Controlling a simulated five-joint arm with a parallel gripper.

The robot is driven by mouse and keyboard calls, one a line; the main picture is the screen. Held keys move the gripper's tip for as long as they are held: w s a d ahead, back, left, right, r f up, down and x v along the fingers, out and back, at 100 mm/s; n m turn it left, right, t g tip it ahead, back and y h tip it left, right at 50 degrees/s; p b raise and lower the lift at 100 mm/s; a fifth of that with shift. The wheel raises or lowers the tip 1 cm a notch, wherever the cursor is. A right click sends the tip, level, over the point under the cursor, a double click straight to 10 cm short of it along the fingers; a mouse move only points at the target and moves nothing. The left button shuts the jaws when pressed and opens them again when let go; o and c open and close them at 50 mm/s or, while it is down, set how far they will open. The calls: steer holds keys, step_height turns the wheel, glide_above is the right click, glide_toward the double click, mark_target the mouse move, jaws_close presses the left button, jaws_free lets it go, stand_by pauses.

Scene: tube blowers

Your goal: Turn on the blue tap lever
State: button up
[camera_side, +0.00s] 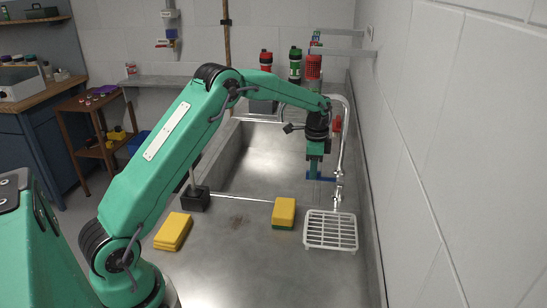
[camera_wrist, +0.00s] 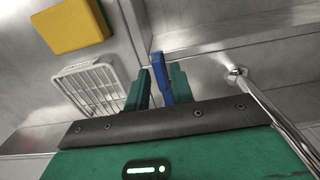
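The blue tap lever (camera_side: 321,178) shows as a small blue bar below my gripper in the side view, beside the chrome tap (camera_side: 338,190). In the wrist view the blue lever (camera_wrist: 161,76) stands between the two green fingers of my gripper (camera_wrist: 160,88). The fingers are apart, with the lever close to the right finger and a narrow gap towards the left one. Whether a finger touches the lever is unclear. In the side view my gripper (camera_side: 315,170) points down at the lever, and its fingertips are hard to make out.
A white wire rack (camera_side: 330,230) lies near the tap. A yellow sponge (camera_side: 284,211) and another yellow sponge (camera_side: 173,231) lie on the metal counter. A red part (camera_side: 337,124) is beside the tap pipe. The wall (camera_side: 450,150) is close on the right.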

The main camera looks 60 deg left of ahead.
jaws_close()
steer(key=shift+w+a+r+m, duration=0.1)
steer(key=shift+w+a+m, duration=0.35)
steer(key=shift+m, duration=0.4)
steer(key=shift+w+a+m, duration=0.25)
steer(key=shift+w+m, duration=0.3)
steer(key=shift+m, duration=0.3)
steer(key=shift+o, duration=1.5)
jaws_free()
